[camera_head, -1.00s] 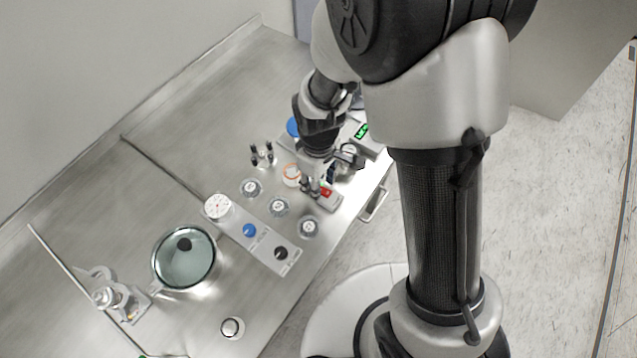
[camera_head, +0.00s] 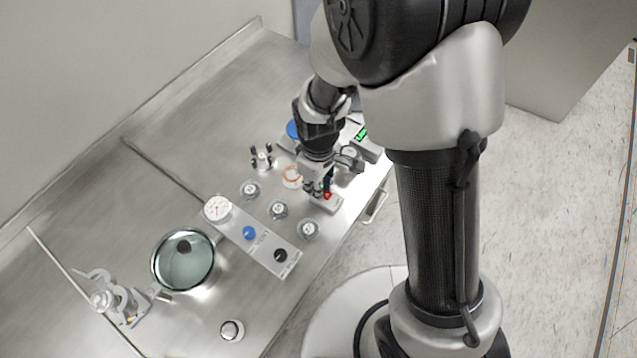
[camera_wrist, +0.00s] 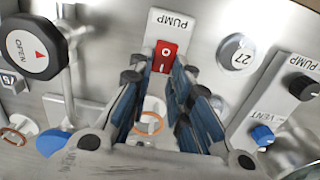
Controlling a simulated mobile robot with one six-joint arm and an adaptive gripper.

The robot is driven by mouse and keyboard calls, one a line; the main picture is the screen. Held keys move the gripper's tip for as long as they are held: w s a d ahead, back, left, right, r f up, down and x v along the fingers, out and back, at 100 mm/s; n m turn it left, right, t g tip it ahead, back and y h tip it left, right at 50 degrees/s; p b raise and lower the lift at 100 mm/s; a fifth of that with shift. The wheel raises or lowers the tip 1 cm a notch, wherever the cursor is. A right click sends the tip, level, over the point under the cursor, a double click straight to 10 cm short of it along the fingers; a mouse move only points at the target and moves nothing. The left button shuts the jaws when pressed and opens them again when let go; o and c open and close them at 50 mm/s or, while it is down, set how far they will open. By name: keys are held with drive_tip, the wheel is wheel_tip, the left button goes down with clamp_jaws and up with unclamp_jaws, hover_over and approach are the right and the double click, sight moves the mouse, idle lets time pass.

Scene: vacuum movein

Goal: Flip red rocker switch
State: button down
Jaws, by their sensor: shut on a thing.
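The red rocker switch (camera_wrist: 165,56) sits on a white block labelled PUMP (camera_wrist: 170,24) in the wrist view, its I and O marks showing. In the head view the red switch (camera_head: 327,196) shows as a small red spot, partly hidden by my fingers. My gripper (camera_wrist: 159,72) has its blue-padded fingers on both sides of the switch, the tips at its edges, and is shut on it. In the head view my gripper (camera_head: 321,188) is low over the block near the bench's front edge.
A panel with a blue knob (camera_head: 249,233), a black knob (camera_head: 280,255) and a gauge (camera_head: 217,208) lies to the left. Several round numbered caps, one marked 27 (camera_wrist: 236,54), stand close by. A black OPEN handle (camera_wrist: 34,47) is at the wrist view's left.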

sight(325, 194)
drive_tip(key=shift+d+f+t+y+b, duration=0.15)
drive_tip(key=shift+t+y+b, duration=0.2)
drive_tip(key=shift+b, duration=0.8)
drive_tip(key=shift+s+r+y+b, duration=0.15)
drive_tip(key=shift+r+y+b, duration=0.1)
drive_tip(key=shift+b, duration=0.1)
drive_tip(key=c, duration=1.5)
unclamp_jaws()
drive_tip(key=r, duration=0.4)
drive_tip(key=d+r, duration=0.1)
drive_tip(key=r, duration=0.3)
drive_tip(key=s+r, duration=0.1)
drive_tip(key=r, duration=0.3)
drive_tip(key=shift+d, duration=0.15)
